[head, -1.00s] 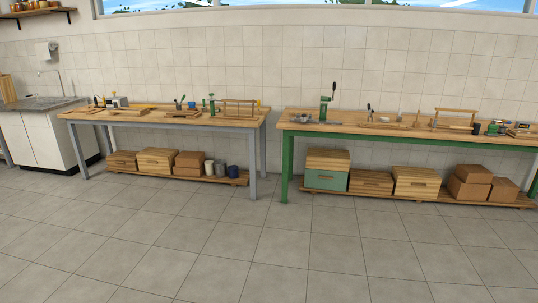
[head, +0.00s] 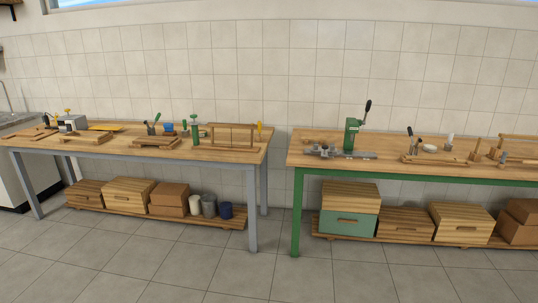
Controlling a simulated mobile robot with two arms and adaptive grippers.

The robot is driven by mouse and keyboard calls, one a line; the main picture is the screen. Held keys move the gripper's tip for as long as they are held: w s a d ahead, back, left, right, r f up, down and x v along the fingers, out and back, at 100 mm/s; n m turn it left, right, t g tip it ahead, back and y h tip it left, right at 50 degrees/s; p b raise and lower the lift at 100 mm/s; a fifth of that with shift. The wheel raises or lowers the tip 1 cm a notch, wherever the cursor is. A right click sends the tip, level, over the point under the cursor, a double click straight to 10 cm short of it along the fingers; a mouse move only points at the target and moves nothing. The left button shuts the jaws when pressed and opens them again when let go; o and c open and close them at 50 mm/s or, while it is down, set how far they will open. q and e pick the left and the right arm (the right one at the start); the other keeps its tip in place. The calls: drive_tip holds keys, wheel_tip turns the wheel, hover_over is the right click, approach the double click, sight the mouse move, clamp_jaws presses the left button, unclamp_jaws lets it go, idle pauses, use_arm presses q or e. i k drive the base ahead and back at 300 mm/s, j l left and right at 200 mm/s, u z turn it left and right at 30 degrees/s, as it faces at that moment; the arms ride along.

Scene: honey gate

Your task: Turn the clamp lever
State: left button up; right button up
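A green upright device (head: 352,135) stands near the left end of the right bench. A lever with a black handle (head: 368,105) slants up and right from its top. Grey metal parts (head: 328,151) lie at its foot. A smaller green upright tool (head: 195,131) stands on the left bench beside a wooden frame (head: 232,137). I cannot tell from here which of these carries the clamp lever. Neither of my grippers is in view.
The left bench (head: 225,156) has grey legs, and the right bench (head: 320,163) has a green frame. A narrow gap separates them. Wooden boxes (head: 128,193), a green-fronted box (head: 349,224) and jars (head: 208,205) sit on low shelves. The tiled floor (head: 150,270) in front is clear.

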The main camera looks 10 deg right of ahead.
sight(410, 133)
drive_tip(key=i+z, duration=0.15)
drive_tip(key=i, duration=0.4)
drive_tip(key=i+j+z, duration=0.2)
drive_tip(key=i, duration=0.35)
drive_tip(key=i+j+z, duration=0.15)
drive_tip(key=i, duration=0.4)
